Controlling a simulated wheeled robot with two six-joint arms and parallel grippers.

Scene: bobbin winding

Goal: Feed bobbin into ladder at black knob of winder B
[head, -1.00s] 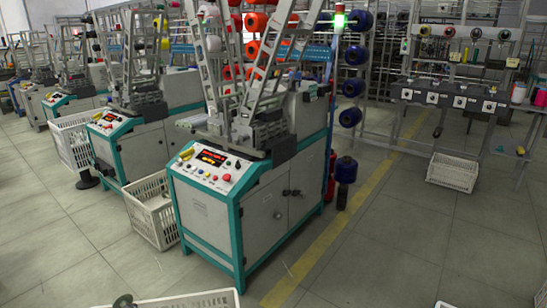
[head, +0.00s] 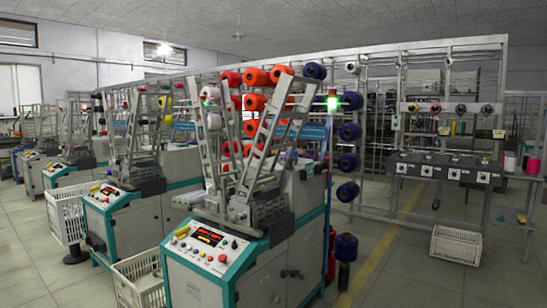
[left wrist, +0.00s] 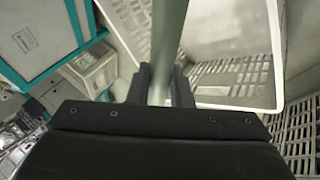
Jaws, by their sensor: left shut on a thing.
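In the left wrist view my left gripper (left wrist: 160,88) is shut on a grey-green tube (left wrist: 168,35), which runs up out of the frame. I cannot tell for sure that it is a bobbin. In the head view the nearest winder (head: 270,277) is a grey and teal cabinet with a sloped control panel (head: 196,262), a red display and a dark knob. Slanted metal ladders (head: 262,140) rise above it. A second winder (head: 128,236) stands behind it to the left. I cannot read which one is B. Neither gripper shows in the head view.
White crates stand beside the winders (head: 140,278) and (head: 66,212). Another crate (head: 456,245) sits on the floor at the right. A rack carries red and blue spools (head: 348,163). In the left wrist view light crate walls (left wrist: 235,45) lie close beyond the fingers.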

